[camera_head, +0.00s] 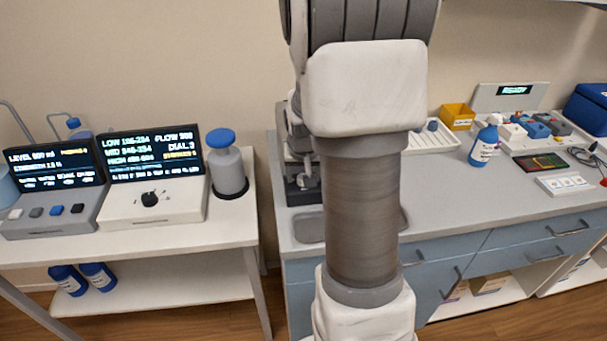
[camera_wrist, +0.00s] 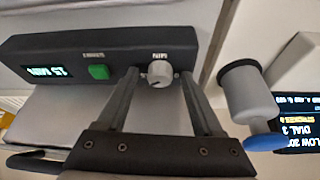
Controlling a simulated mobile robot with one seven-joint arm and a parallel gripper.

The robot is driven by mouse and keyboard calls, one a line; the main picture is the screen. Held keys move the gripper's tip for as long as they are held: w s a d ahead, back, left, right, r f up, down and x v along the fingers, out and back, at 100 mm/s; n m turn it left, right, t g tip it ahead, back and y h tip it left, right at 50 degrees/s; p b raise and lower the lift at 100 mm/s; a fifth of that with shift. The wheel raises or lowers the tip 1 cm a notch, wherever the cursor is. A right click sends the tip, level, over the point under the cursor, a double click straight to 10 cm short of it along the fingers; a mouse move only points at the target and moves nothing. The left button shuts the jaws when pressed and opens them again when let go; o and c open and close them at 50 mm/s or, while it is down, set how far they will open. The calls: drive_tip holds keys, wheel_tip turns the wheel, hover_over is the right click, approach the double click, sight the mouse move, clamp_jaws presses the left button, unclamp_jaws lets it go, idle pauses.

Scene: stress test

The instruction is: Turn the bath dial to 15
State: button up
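In the wrist view a dark control panel (camera_wrist: 100,53) carries a round pale knob (camera_wrist: 160,73), a green button (camera_wrist: 99,72) and a small lit display (camera_wrist: 47,71) that appears to read 15, upside down. The small label by the knob is too blurred to read surely. My gripper (camera_wrist: 159,76) is open, with one finger on each side of the knob and a visible gap on both sides. In the head view my arm hides most of this place. A black dial (camera_head: 149,199) on a white box there sits below a screen (camera_head: 152,154) showing DIAL 3.
A blue-capped bottle (camera_head: 228,165) stands on the left table, and also shows right of the panel in the wrist view (camera_wrist: 250,105). A grey button box (camera_head: 55,218) is at far left.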

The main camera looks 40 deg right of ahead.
drive_tip(key=p+v, duration=0.2)
drive_tip(key=v, duration=1.5)
drive_tip(key=shift+s, duration=0.2)
drive_tip(key=shift+r, duration=0.15)
